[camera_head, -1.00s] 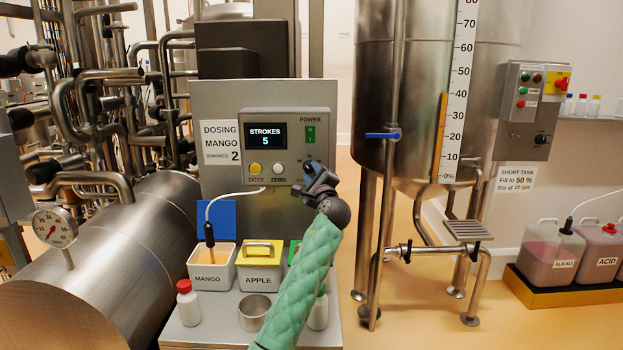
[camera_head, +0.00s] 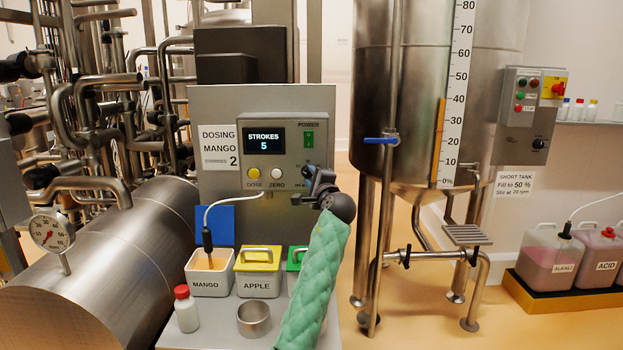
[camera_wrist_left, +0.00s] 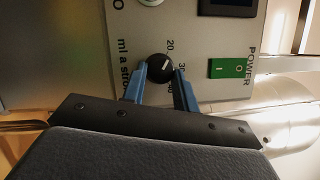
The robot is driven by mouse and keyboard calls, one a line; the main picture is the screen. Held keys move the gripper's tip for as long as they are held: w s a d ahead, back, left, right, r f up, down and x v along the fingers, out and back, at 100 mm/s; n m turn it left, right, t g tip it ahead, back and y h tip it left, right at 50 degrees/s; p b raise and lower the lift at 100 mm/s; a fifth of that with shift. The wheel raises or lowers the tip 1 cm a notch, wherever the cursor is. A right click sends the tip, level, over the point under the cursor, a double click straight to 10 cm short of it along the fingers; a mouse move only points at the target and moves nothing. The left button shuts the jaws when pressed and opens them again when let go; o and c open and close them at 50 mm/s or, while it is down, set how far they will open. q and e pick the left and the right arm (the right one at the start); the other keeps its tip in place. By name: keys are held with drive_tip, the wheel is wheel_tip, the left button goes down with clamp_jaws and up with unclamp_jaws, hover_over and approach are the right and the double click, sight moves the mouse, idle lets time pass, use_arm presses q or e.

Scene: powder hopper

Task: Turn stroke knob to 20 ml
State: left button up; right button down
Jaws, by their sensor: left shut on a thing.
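The stroke knob (camera_wrist_left: 160,68) is a small round black knob on the grey dosing control panel (camera_head: 285,145). In the left wrist view it sits between the two blue fingers of my left gripper (camera_wrist_left: 161,88), which is shut on it. A short white pointer mark shows on the knob, toward the side with the 20 and 30 labels; its exact setting is too small to tell. In the head view my left gripper (camera_head: 318,181) covers most of the knob area. The display (camera_head: 265,138) reads STROKES 5. My right gripper is not in view.
The green power switch (camera_head: 309,138) is just above my gripper. The yellow dose button (camera_head: 253,173) and white zero button (camera_head: 277,173) are to its left. Below stand the mango container (camera_head: 210,284), the apple container (camera_head: 257,285) and a steel cup (camera_head: 253,320).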

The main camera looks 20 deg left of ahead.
use_arm(q)
drive_tip(key=o, duration=1)
drive_tip(key=b+v, duration=0.1)
drive_tip(key=v, duration=0.6)
drive_tip(key=shift+s+d+f+b, duration=0.15)
drive_tip(key=shift+s+d+b, duration=0.05)
drive_tip(key=shift+s+b, duration=0.1)
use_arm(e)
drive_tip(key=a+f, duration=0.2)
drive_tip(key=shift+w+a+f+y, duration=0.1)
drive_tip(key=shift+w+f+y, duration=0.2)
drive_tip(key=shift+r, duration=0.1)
